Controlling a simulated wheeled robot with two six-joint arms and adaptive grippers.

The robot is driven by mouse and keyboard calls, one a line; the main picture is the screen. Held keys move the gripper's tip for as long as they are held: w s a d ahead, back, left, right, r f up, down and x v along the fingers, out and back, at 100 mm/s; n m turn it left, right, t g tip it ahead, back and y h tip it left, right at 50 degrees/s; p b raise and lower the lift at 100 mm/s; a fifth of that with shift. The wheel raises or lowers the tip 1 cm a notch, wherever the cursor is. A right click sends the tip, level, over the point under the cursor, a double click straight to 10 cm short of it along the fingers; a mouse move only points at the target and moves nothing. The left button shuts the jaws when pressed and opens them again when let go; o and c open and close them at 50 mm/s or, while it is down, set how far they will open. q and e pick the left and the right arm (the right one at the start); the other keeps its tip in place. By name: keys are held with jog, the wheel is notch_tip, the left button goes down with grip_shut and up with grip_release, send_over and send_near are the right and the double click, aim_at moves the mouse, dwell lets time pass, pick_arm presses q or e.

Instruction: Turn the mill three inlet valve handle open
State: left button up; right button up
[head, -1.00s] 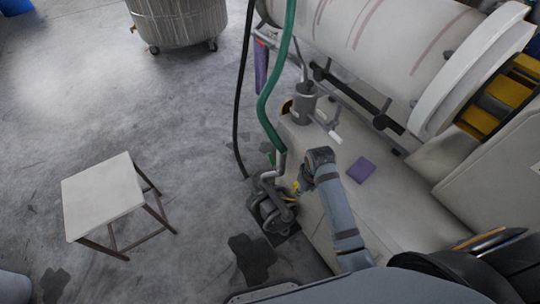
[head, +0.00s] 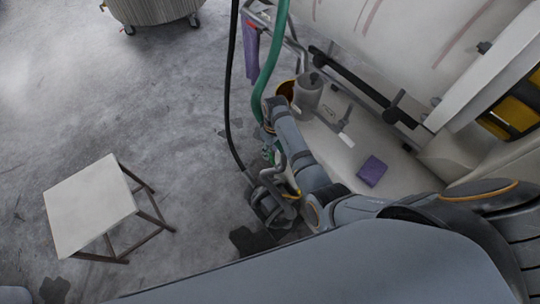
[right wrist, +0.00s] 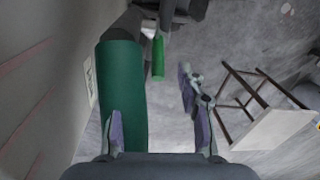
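A small green handle (right wrist: 158,57) shows in the right wrist view beyond my fingers, beside dark grey pipework. I take it for the inlet valve handle; no mill number is readable. A bit of green (head: 268,153) shows low by the hose in the head view. My right gripper (right wrist: 155,108) is open, its purple-padded fingers apart. The thick green hose (right wrist: 122,100) runs close by the left finger; I cannot tell if they touch. The handle is ahead of the fingers, not in their grip. In the head view my right wrist largely hides the gripper. My left gripper is not in view.
A grey pump (head: 268,200) stands on the floor below the hose. A stool (head: 90,205) stands at left; the floor between is open.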

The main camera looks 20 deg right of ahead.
aim_at(271, 154)
notch_tip(271, 154, down, 4)
jog(key=shift+f, duration=0.1)
jog(key=shift+a+f, duration=0.1)
jog(key=shift+f, duration=0.05)
jog(key=shift+c, duration=0.9)
jog(key=c, duration=0.5)
grip_shut()
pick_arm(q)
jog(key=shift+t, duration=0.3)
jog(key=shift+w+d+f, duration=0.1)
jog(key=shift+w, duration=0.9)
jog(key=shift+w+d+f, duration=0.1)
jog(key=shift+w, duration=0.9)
